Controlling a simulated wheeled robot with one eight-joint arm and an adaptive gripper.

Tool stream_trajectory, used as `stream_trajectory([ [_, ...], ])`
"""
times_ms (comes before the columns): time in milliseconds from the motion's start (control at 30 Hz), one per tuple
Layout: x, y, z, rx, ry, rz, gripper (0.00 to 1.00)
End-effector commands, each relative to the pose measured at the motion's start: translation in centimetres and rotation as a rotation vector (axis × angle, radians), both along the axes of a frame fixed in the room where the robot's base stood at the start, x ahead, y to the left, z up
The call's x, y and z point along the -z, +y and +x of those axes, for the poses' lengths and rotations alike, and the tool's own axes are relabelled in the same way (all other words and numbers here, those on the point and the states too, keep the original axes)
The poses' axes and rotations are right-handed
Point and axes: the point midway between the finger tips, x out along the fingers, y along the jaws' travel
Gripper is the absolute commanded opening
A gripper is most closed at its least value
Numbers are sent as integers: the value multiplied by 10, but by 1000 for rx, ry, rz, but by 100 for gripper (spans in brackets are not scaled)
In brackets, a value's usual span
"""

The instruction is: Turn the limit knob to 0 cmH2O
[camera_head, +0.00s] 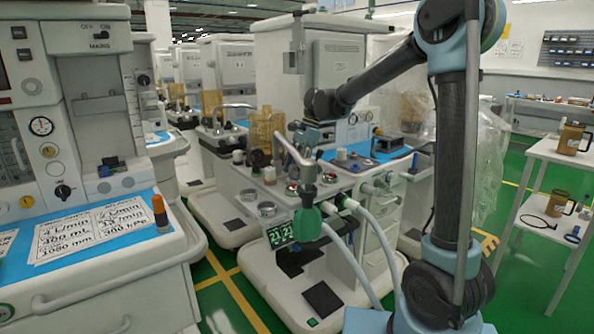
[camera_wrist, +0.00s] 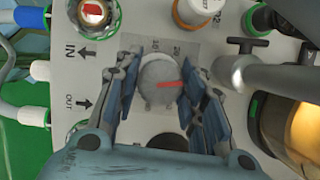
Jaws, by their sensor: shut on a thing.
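The limit knob (camera_wrist: 160,85) is a round grey knob with a red pointer line, seen in the wrist view on a grey panel with a printed scale (camera_wrist: 172,48). The numerals 10 and 20 show above the knob. The red line points to the right in the picture. My gripper (camera_wrist: 161,76) has its two blue-padded fingers on either side of the knob and is shut on it. In the head view my gripper (camera_head: 313,140) reaches down to the middle cart (camera_head: 315,215), and the knob cannot be made out there.
In the wrist view a metal tube (camera_wrist: 270,77) and an amber container (camera_wrist: 295,135) stand close on the right. Ports marked IN and OUT lie left. In the head view a green fitting (camera_head: 307,222) with pale hoses (camera_head: 345,260) hangs at the cart's front.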

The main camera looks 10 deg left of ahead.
Motion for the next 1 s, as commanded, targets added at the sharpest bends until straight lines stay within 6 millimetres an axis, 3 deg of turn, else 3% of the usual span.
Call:
stream_trajectory([
  [600,0,2,-1,-577,2,3,13],
  [1000,0,1,-1,-820,3,3,13],
])
